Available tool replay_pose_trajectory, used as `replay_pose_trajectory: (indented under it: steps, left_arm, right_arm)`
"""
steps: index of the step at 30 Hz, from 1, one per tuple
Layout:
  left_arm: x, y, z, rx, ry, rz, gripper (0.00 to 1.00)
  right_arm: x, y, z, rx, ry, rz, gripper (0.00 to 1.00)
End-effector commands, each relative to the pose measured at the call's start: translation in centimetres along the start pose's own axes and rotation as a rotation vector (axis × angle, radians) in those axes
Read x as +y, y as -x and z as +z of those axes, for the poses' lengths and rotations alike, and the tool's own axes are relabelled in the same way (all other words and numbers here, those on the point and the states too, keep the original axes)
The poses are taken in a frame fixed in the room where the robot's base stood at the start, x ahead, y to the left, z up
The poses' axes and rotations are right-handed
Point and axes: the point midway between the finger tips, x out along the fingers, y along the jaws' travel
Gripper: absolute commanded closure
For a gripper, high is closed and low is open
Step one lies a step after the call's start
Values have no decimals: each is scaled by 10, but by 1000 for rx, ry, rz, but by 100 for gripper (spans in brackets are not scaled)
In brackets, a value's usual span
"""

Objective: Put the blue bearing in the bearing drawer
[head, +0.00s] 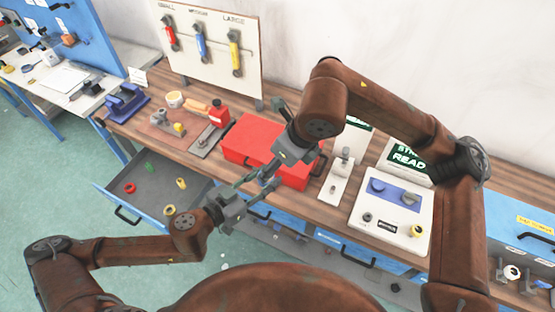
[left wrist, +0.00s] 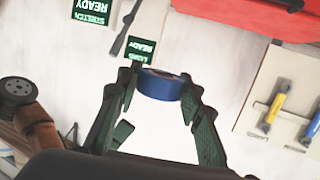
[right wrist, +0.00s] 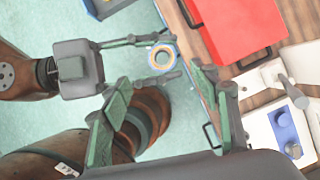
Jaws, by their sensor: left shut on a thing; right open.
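The blue bearing (left wrist: 158,84) is a short blue ring between the fingertips of my left gripper (left wrist: 157,92). In the right wrist view the bearing (right wrist: 162,57) shows its ring face and open centre, with the left fingers on either side of it. In the head view my left gripper (head: 250,202) is in front of the bench, and the bearing is hard to make out there. My right gripper (head: 257,178) is open just above it, its fingers (right wrist: 160,78) spread and apart from the bearing. An open drawer (head: 148,193) at the left holds red, green and yellow rings.
A red toolbox (head: 252,140) stands on the bench behind the grippers. A white panel with knobs (head: 390,205) is to the right. A board with coloured tools (head: 205,45) stands at the back. The drawer has clear floor in its middle.

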Motion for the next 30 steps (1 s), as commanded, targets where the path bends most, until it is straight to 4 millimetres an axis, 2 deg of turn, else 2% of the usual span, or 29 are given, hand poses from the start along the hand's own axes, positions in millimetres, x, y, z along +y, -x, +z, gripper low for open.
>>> replay_pose_trajectory:
  steps: [9,15,21,30]
  left_arm:
    - [0,0,0,1,-1,0,99]
    - [0,0,0,1,-1,1,99]
    - [0,0,-1,1,-1,1,99]
    - [0,0,-1,1,-1,1,99]
  right_arm:
    - [1,-60,-1,2,-1,4,44]
    - [1,-86,0,1,-2,4,44]
    - [1,-97,0,-1,-1,4,44]
    - [1,-98,0,-1,-1,3,46]
